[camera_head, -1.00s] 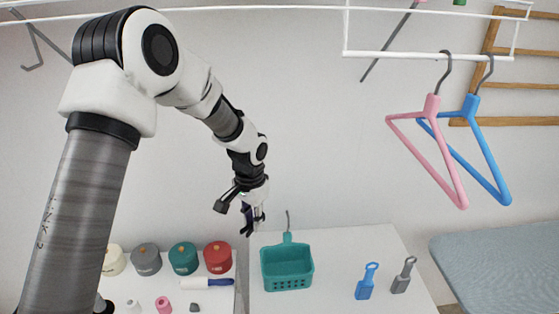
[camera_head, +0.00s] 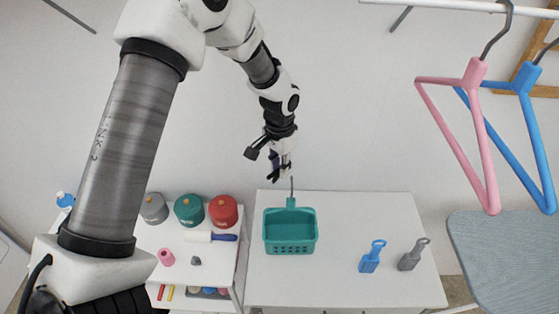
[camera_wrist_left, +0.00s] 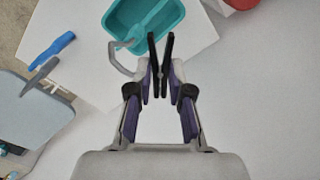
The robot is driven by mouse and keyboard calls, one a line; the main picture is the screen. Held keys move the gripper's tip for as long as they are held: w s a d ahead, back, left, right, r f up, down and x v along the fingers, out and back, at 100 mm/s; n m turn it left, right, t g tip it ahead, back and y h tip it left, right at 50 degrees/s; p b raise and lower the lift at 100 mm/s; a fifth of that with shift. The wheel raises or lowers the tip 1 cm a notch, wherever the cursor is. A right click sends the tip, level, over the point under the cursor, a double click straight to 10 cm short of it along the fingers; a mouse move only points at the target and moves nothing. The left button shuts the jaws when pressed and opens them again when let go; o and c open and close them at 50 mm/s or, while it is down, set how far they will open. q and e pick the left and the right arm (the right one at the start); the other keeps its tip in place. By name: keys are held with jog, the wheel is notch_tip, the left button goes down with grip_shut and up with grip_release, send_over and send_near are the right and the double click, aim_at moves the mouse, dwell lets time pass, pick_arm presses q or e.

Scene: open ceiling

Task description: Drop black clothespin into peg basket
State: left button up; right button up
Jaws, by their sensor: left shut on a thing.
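The teal peg basket (camera_head: 290,247) with a hooked handle sits on the white table. My left gripper (camera_head: 279,174) hangs above and behind it, pointing down. In the left wrist view, my left gripper (camera_wrist_left: 161,78) is shut on the black clothespin (camera_wrist_left: 168,48), whose two dark prongs point away from the fingers. In that view the teal basket (camera_wrist_left: 180,10) lies just beyond the clothespin, and its grey hook is beside the left finger. The inside of the basket shows no clear contents. My right gripper is not in view.
A blue tool (camera_head: 371,258) and a grey tool (camera_head: 412,255) stand right of the basket. A shelf at left holds a red pot (camera_head: 223,211), a teal pot (camera_head: 189,211) and small items. Pink (camera_head: 478,130) and blue (camera_head: 531,130) hangers hang at upper right. The table between is clear.

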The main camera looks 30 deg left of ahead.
pick_arm(q)
jog(key=shift+s+r, duration=0.15)
jog(key=shift+s, duration=0.25)
jog(key=o, duration=0.8)
jog(key=shift+o, duration=0.2)
jog(key=shift+w, duration=0.2)
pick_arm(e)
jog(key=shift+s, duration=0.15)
pick_arm(q)
notch_tip(320, 180, up, 12)
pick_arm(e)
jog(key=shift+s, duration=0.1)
pick_arm(q)
jog(key=shift+f, duration=0.2)
